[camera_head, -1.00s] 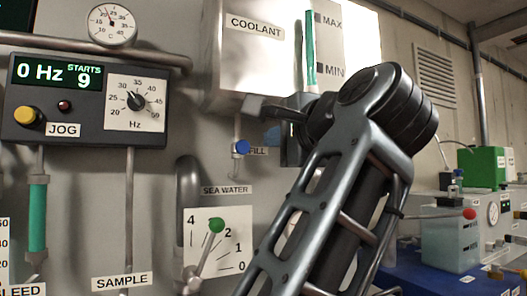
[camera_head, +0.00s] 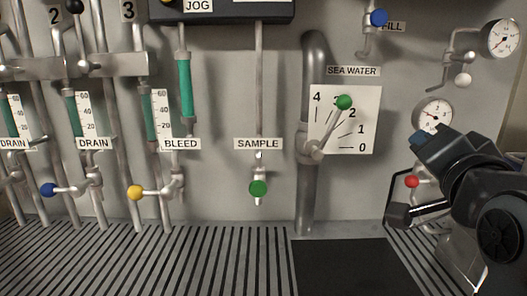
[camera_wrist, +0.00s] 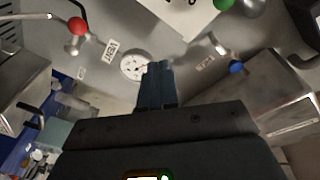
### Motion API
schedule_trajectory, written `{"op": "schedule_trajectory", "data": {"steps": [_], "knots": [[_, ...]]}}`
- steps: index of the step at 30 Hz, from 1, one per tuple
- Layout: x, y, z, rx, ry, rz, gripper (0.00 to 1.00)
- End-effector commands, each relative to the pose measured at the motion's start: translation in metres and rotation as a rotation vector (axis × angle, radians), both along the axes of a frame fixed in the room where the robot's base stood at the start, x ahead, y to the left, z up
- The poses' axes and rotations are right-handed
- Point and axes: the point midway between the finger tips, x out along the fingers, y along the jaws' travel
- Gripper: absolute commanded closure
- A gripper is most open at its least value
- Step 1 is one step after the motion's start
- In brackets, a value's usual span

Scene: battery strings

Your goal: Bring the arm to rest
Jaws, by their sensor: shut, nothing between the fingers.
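My arm (camera_head: 490,190) shows at the right edge of the head view. My gripper (camera_head: 418,138) points up and to the left there, in front of the wall panel near a round gauge (camera_head: 434,113). In the wrist view my gripper (camera_wrist: 156,68) has its two blue fingers together, with nothing seen between them. The fingers overlap the lower right of the round gauge (camera_wrist: 133,66) in that picture. I cannot tell whether they touch anything, but no contact shows.
The sea water lever with a green knob (camera_head: 344,102) sits left of my arm. A red knob (camera_head: 411,181) is close to my gripper, and a blue fill knob (camera_head: 379,17) is above. Yellow (camera_head: 135,192) and green (camera_head: 258,187) valve knobs stand further left, over a slatted grate (camera_head: 150,262).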

Motion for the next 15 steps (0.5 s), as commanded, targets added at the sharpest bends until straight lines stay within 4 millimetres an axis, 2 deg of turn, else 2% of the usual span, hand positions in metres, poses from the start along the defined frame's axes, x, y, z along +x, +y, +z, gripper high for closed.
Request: {"op": "schedule_trajectory", "data": {"steps": [1, 3, 8, 15], "knots": [[-0.006, -0.002, -0.020, -0.051, 0.018, 0.000, 1.00], [-0.015, -0.004, -0.042, -0.120, 0.031, 0.005, 1.00], [-0.041, -0.007, -0.091, -0.261, 0.063, 0.025, 1.00], [-0.094, -0.009, -0.160, -0.438, 0.117, 0.072, 1.00]]}}
